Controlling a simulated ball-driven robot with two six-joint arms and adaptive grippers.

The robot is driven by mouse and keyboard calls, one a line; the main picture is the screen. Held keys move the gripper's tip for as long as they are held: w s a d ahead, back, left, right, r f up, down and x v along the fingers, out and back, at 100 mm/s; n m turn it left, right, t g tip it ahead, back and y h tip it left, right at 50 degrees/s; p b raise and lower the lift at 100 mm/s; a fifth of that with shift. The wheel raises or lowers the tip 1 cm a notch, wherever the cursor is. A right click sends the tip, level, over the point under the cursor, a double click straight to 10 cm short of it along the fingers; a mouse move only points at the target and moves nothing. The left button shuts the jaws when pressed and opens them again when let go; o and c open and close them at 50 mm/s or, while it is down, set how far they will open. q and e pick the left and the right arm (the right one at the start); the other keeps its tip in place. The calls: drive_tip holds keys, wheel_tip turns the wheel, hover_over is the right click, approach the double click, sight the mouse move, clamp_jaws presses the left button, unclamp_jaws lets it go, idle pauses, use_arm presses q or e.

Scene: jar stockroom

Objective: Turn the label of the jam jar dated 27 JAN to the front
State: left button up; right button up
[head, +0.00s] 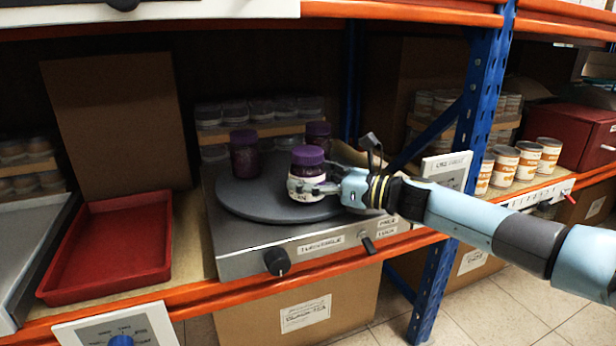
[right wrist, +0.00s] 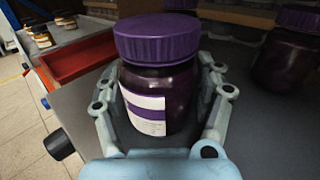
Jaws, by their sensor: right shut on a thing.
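A dark jam jar with a purple lid (head: 308,160) stands upright on the grey turntable disc (head: 262,203), near its front. Its white label shows on the front in the head view, partly covered by a finger; letters like "AN" show, but I cannot read the full date. My right gripper (head: 318,187) reaches in from the right and is shut around this jar. In the right wrist view the jar (right wrist: 180,100) stands between the fingers, with its white and purple label toward the left. Two similar jars stand behind, one at left (head: 244,157) and one at right (head: 318,134). My left gripper is not in view.
The turntable base (head: 240,262) has a dark knob (head: 277,262) and a small lever (head: 367,243) in front. An empty red tray (head: 110,245) lies at left. A blue shelf post (head: 482,100) and labelled cans (head: 528,158) are at right. More jars fill the back.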

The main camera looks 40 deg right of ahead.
sight(324, 181)
drive_tip(key=o, duration=1.8)
drive_tip(key=shift+f, duration=0.1)
drive_tip(key=shift+s, duration=0.1)
drive_tip(key=shift+s+d+f, duration=0.1)
drive_tip(key=shift+s+d, duration=0.1)
drive_tip(key=shift+s, duration=0.1)
drive_tip(key=v, duration=0.6)
drive_tip(key=shift+s+d, duration=0.15)
drive_tip(key=shift+s, duration=0.1)
